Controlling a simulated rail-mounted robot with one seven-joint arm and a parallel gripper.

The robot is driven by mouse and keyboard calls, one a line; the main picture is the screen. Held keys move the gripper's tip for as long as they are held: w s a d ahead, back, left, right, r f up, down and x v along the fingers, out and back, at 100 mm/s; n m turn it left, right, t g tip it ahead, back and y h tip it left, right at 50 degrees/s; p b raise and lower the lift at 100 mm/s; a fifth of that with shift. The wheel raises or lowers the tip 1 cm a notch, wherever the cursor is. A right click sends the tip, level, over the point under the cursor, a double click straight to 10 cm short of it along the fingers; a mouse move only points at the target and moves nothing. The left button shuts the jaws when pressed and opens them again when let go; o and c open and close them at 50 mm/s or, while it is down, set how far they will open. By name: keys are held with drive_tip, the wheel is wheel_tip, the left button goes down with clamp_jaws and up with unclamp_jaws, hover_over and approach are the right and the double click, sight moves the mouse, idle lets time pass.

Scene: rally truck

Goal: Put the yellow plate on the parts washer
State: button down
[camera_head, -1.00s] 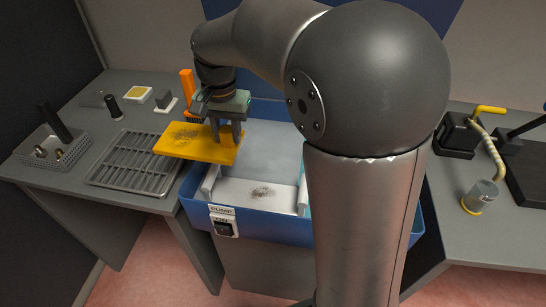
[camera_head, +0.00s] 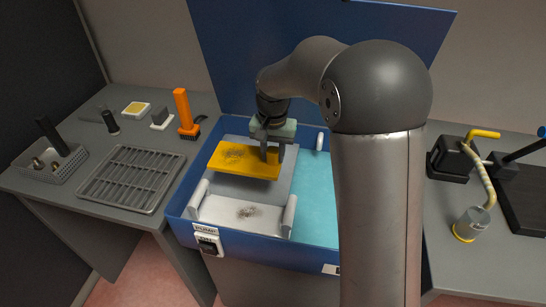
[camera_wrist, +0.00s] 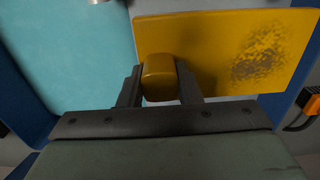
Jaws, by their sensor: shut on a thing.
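The yellow plate (camera_head: 243,160) has a dark smudge and hangs level from my gripper (camera_head: 272,152). My gripper is shut on a block-like yellow part at the plate's edge, seen close in the wrist view (camera_wrist: 158,78). The plate (camera_wrist: 225,50) extends up and right there. The parts washer (camera_head: 206,222) is a blue tub with a raised lid, a pale shelf and a light blue basin. In the head view the plate is over the washer's shelf; I cannot tell whether it touches it.
A grey slotted tray (camera_head: 130,178) and a mesh basket (camera_head: 50,160) stand on the left bench. An orange-handled brush (camera_head: 184,110) stands close to the washer's left side. A metal can (camera_head: 470,224) with a hose sits on the right bench.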

drive_tip(key=w+f, duration=0.2)
drive_tip(key=w+f+p, duration=0.1)
drive_tip(key=w+f, duration=0.2)
drive_tip(key=shift+w+d, duration=0.1)
drive_tip(key=shift+w, duration=0.2)
drive_tip(key=shift+w+f, duration=0.5)
drive_tip(key=shift+f, duration=1.65)
drive_tip(key=shift+f, duration=0.15)
drive_tip(key=c, duration=1)
unclamp_jaws()
drive_tip(key=shift+s+f, duration=0.15)
drive_tip(key=shift+c, duration=0.2)
